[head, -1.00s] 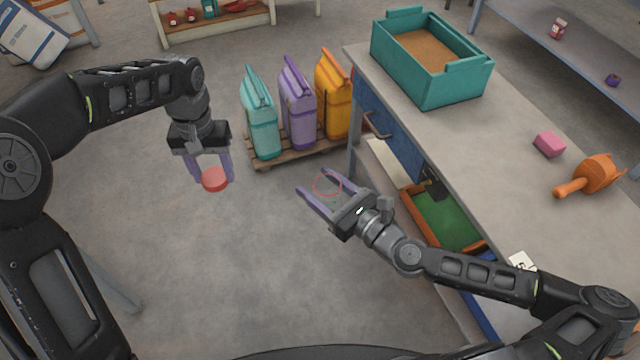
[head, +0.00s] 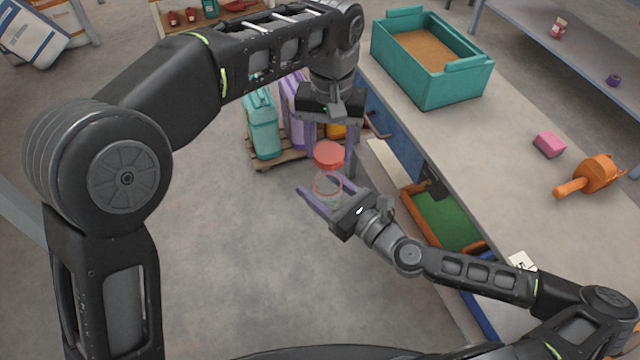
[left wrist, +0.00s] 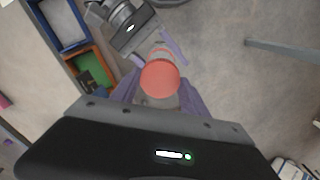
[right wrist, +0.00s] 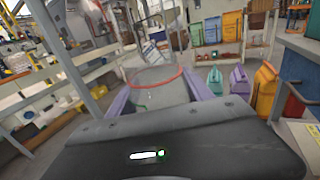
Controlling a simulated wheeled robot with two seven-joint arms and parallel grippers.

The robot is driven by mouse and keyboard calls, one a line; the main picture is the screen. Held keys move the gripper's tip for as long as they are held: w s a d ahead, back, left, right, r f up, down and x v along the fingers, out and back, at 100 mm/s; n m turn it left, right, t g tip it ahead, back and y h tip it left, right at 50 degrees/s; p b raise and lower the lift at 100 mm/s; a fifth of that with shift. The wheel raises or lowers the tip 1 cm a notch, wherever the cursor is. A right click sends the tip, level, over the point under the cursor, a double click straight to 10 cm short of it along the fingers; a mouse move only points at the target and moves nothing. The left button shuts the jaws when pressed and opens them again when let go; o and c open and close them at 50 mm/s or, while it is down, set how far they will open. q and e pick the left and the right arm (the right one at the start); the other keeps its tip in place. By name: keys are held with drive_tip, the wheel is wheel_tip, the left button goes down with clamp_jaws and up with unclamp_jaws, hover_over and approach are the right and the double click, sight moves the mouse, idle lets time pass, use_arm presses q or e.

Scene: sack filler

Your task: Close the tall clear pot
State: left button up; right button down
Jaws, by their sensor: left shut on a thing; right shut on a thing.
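The tall clear pot (head: 327,188) has a thin red rim and is held between the fingers of my right gripper (head: 318,199). It also shows in the right wrist view (right wrist: 158,92), see-through and with its mouth open. My left gripper (head: 330,153) is shut on the red lid (head: 328,156) and holds it above the pot, with a small gap between lid and rim in the head view. In the left wrist view the lid (left wrist: 160,79) covers most of the pot, so the exact alignment is hard to tell.
The workbench (head: 490,150) stands to the right with a teal sand box (head: 440,85), a pink block (head: 549,144) and an orange scoop (head: 592,176). An open drawer with green lining (head: 445,218) is beside my right arm.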

sight(328, 172)
use_arm(q)
drive_tip(key=shift+a+f, duration=0.1)
drive_tip(key=shift+f, duration=0.05)
drive_tip(key=shift+f, duration=1.9)
drive_tip(key=shift+s+f, duration=0.1)
drive_tip(key=shift+s, duration=0.05)
drive_tip(key=shift+f, duration=0.8)
drive_tip(key=shift+f, duration=0.55)
idle(0.4)
